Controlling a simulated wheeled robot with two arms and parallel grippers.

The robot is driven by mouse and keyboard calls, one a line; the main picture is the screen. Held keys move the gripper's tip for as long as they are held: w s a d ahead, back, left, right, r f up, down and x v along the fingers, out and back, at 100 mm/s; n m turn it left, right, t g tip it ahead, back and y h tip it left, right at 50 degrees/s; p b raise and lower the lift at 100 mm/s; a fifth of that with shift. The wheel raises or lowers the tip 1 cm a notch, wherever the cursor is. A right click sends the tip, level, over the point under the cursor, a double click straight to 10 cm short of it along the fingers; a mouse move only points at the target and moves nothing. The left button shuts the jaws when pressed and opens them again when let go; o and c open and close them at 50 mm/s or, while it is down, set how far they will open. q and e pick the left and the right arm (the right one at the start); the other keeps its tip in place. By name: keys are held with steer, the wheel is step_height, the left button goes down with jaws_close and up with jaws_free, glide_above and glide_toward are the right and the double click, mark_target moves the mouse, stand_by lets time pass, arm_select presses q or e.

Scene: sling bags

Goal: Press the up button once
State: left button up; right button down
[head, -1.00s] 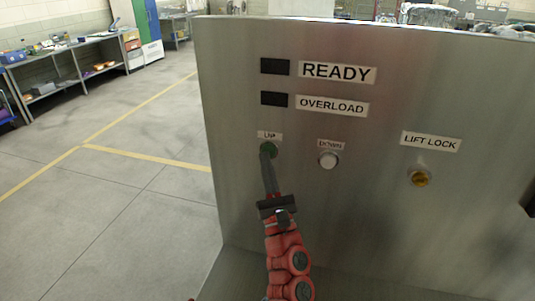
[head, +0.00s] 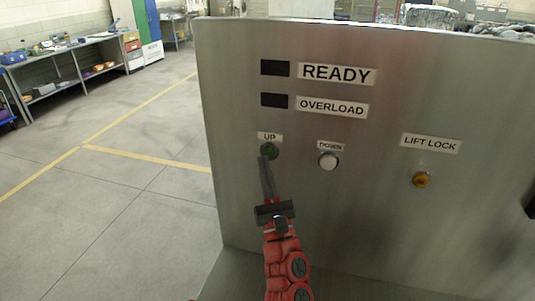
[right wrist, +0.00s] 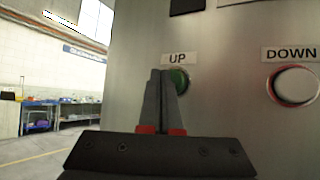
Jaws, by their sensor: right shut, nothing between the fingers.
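The green up button (head: 269,151) is on the metal panel under the "UP" label. It also shows in the right wrist view (right wrist: 179,80), partly covered by my fingertips. My right gripper (head: 264,160) is shut and empty, its fingertips just below and in front of the button. In the right wrist view the closed fingers (right wrist: 160,74) overlap the button's left part; I cannot tell whether they touch it. My left gripper is not in view.
A white down button (head: 328,161) is to the right, and an amber lift lock button (head: 421,180) is farther right. Dark READY (head: 275,68) and OVERLOAD (head: 274,101) indicators are above. Open floor and a workbench (head: 80,60) lie to the left.

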steer(key=shift+s, duration=0.1)
steer(key=s, duration=0.1)
steer(key=s+a, duration=0.1)
steer(key=s, duration=0.2)
steer(key=shift+s+a+p, duration=0.3)
steer(key=shift+s, duration=0.05)
stand_by(0.7)
